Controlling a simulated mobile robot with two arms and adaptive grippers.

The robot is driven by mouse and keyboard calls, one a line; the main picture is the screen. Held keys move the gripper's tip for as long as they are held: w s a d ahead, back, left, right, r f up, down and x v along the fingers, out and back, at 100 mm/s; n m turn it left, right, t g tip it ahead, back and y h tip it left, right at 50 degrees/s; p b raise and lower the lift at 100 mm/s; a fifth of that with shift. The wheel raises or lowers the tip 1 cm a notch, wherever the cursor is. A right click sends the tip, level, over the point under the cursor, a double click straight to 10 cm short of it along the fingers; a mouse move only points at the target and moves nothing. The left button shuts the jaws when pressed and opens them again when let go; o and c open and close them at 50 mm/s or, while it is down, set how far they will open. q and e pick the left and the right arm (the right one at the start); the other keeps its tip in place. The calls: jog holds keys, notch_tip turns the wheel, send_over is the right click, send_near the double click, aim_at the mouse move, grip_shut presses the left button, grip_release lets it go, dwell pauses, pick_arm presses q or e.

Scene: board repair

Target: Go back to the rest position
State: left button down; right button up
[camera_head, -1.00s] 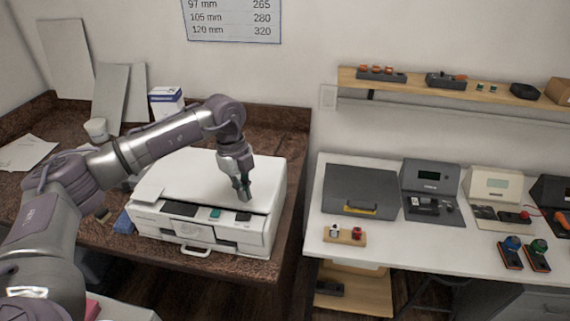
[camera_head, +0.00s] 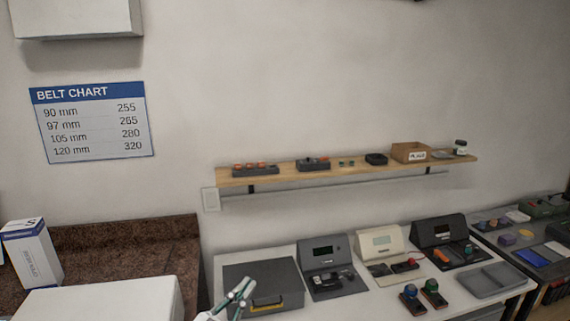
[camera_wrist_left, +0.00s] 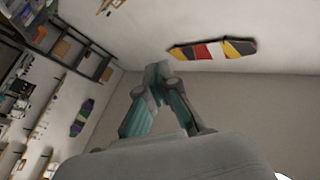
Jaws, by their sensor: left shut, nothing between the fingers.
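My left gripper (camera_head: 241,291) shows at the bottom edge of the head view, in front of the dark grey case (camera_head: 262,284). Only its fingers show there, pointing up and to the right. In the left wrist view the gripper (camera_wrist_left: 158,70) has its teal-padded fingers drawn together at the tips, with nothing between them. The fingers point up toward a wall and are clear of any surface. My right gripper is in neither view.
A white table (camera_head: 383,300) carries the case and several bench devices. A wooden shelf (camera_head: 345,171) with small parts hangs above. A white machine (camera_head: 110,300) and an upright box (camera_head: 32,254) stand on the brown counter (camera_head: 125,250) at left.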

pick_arm(q)
jog(key=s+a+f+n+g+y, duration=0.2)
jog(key=s+a+f+n+y, duration=0.1)
jog(key=a+f+n+y, duration=0.25)
jog(key=s+a+f+n+g+y, duration=0.25)
jog(key=a+f+y, duration=0.3)
jog(key=f, duration=0.35)
jog(key=s+a+f+n+g, duration=0.1)
jog(key=s+f+g, duration=0.4)
jog(key=s, duration=0.5)
jog(key=s+a+f+g, duration=0.1)
jog(key=s+f+g, duration=0.45)
jog(key=s, duration=0.55)
notch_tip(320, 180, down, 33)
jog(key=s+g+b, duration=0.1)
jog(key=s+b, duration=0.2)
jog(key=b, duration=0.2)
jog(key=s+a+f+g+b, duration=0.1)
jog(key=s+a+f+b, duration=0.1)
jog(key=s+f, duration=1.3)
notch_tip(320, 180, down, 2)
jog(key=shift+s+a+f, duration=0.2)
jog(key=shift+s+a, duration=0.05)
jog(key=shift+a, duration=0.15)
